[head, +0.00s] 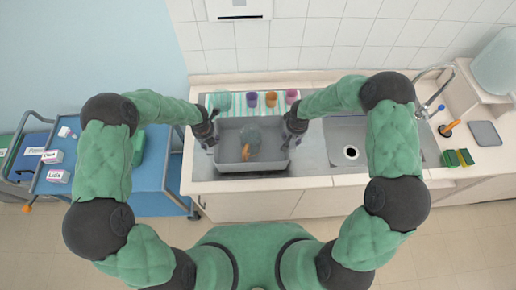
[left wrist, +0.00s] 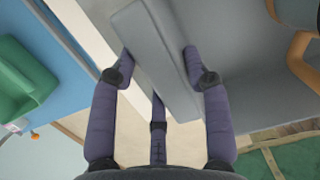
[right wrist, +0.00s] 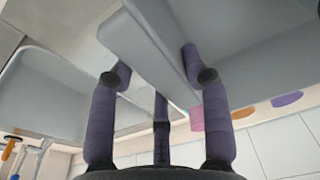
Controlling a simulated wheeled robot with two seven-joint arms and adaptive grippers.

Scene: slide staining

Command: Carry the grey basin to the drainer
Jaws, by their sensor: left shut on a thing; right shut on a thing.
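The grey basin (head: 230,142) is a rectangular tub at the left of the counter, in front of the striped mat. A clear glass vessel (head: 252,136) and an orange-brown item (head: 246,152) are in it. My left gripper (head: 209,137) is shut on its left wall, which shows between the fingers in the left wrist view (left wrist: 150,50). My right gripper (head: 293,128) is shut on its right wall, seen in the right wrist view (right wrist: 150,45). The basin looks level. It hides most of the grey surface (head: 207,173) below; I cannot tell whether it touches it or where the drainer is.
A sink (head: 375,140) with a dark drain hole and a tap (head: 436,95) is at the right. Several coloured cups, including a purple cup (head: 252,99), stand along the back. A sponge (head: 457,158) lies at the right. A blue trolley (head: 100,180) stands at the left.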

